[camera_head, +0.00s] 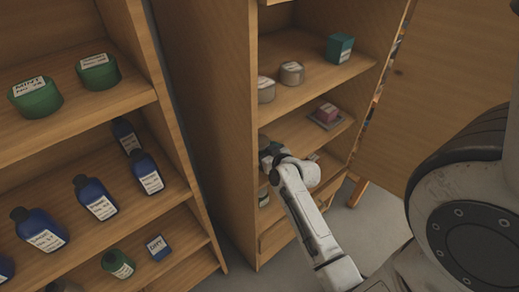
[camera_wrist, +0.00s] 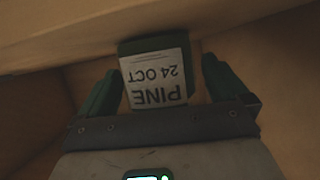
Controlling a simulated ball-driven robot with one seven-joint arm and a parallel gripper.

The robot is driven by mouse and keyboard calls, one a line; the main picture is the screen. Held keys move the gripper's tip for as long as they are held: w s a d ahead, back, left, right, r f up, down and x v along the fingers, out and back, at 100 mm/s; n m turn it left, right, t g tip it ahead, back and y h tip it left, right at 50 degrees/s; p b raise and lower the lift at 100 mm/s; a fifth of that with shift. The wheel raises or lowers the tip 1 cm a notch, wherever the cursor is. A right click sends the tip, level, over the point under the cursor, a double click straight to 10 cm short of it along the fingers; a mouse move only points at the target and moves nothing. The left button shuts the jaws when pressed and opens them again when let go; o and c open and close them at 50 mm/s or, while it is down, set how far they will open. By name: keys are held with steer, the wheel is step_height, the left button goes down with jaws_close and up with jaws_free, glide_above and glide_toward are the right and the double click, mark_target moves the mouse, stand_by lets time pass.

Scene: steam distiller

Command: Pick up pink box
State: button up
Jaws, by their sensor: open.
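A small pink box (camera_head: 326,112) sits on a flat grey piece (camera_head: 323,122) on the middle shelf of the right cabinet in the head view. My gripper (camera_wrist: 160,68) is open in the wrist view, with one dark green finger on each side of a dark green box (camera_wrist: 154,45). That box has a white label reading "PINE 24 OCT", upside down in the picture. I cannot tell whether the fingers touch it. The pink box does not show in the wrist view. In the head view my arm reaches into the right cabinet, left of and below the pink box, and its fingers are hidden.
A teal box (camera_head: 339,48) and two grey round tins (camera_head: 291,73) stand on the shelf above. The cabinet side wall (camera_head: 225,100) is close left of my arm, and an open door (camera_head: 440,90) is at right. The left shelves hold several blue bottles (camera_head: 95,198) and green containers.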

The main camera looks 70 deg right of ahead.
steer(key=shift+w+d+f, duration=0.2)
steer(key=shift+w+d, duration=0.05)
steer(key=shift+w, duration=0.1)
steer(key=c, duration=1.1)
